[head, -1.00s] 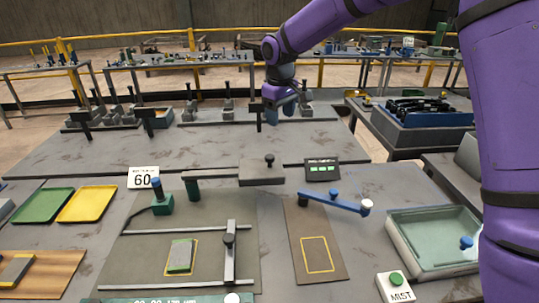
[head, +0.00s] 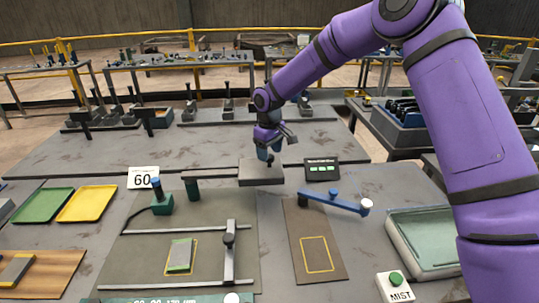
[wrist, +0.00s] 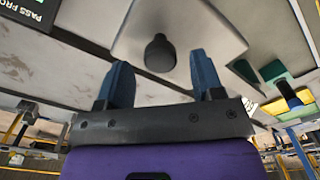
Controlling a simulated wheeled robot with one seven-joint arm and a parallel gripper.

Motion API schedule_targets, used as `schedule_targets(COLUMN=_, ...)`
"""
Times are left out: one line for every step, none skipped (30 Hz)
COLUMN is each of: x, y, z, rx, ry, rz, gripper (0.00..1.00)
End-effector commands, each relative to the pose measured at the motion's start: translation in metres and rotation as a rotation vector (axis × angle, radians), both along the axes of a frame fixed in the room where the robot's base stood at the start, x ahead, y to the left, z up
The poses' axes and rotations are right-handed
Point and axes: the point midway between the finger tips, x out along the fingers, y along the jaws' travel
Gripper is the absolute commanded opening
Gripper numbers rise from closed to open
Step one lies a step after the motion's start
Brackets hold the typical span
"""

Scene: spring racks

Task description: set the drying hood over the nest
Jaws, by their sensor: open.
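The drying hood appears to be the grey box (head: 261,174) with a black knob on top, joined by a dark arm to a green post (head: 193,188). My gripper (head: 269,154) is open just above the knob. In the wrist view the knob (wrist: 160,52) shows centred between and just beyond the two blue fingertips (wrist: 160,68); whether they touch it I cannot tell. The nest appears to be the yellow-outlined spot (head: 167,262) on the olive mat, with a grey-green plate (head: 180,253) lying in it. The hood is behind and right of it.
A blue swing lever (head: 335,203) stands right of the hood, above a brown board (head: 301,225) with an empty yellow outline. A glass-like tray (head: 425,262) and MIST button (head: 396,282) are at right.

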Motion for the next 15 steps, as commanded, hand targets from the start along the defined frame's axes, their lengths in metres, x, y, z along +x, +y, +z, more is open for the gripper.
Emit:
schedule_targets(x=-0.0003, y=0.0001, z=-0.0051, rx=0.0, ry=0.001, rz=0.0, gripper=0.61)
schedule_targets(x=-0.0003, y=0.0001, z=-0.0075, rx=0.0, ry=0.001, rz=0.0, gripper=0.61)
schedule_targets(x=-0.0003, y=0.0001, z=-0.0102, rx=0.0, ry=0.001, rz=0.0, gripper=0.61)
schedule_targets(x=-0.0003, y=0.0001, z=-0.0117, rx=0.0, ry=0.001, rz=-0.001, gripper=0.61)
schedule_targets(x=-0.0003, y=0.0001, z=-0.0129, rx=0.0, ry=0.001, rz=-0.001, gripper=0.61)
schedule_targets(x=-0.0003, y=0.0001, z=-0.014, rx=0.0, ry=0.0, rz=-0.001, gripper=0.61)
schedule_targets(x=-0.0002, y=0.0001, z=-0.0145, rx=0.0, ry=0.0, rz=-0.001, gripper=0.61)
schedule_targets(x=-0.0002, y=0.0001, z=-0.0148, rx=0.0, ry=0.0, rz=-0.001, gripper=0.61)
schedule_targets(x=-0.0002, y=0.0001, z=-0.015, rx=0.0, ry=0.0, rz=-0.001, gripper=0.61)
schedule_targets(x=-0.0002, y=0.0001, z=-0.015, rx=0.0, ry=0.0, rz=-0.001, gripper=0.61)
schedule_targets(x=-0.0002, y=0.0001, z=-0.015, rx=0.0, ry=0.0, rz=-0.001, gripper=0.61)
schedule_targets(x=-0.0002, y=0.0001, z=-0.0149, rx=0.0, ry=0.0, rz=-0.001, gripper=0.61)
schedule_targets(x=-0.0003, y=0.0, z=-0.0149, rx=0.0, ry=0.0, rz=-0.001, gripper=0.61)
schedule_targets(x=-0.0003, y=0.0, z=-0.0148, rx=0.0, ry=0.0, rz=0.0, gripper=0.61)
schedule_targets(x=-0.0003, y=0.0, z=-0.0148, rx=0.0, ry=0.0, rz=0.0, gripper=0.56)
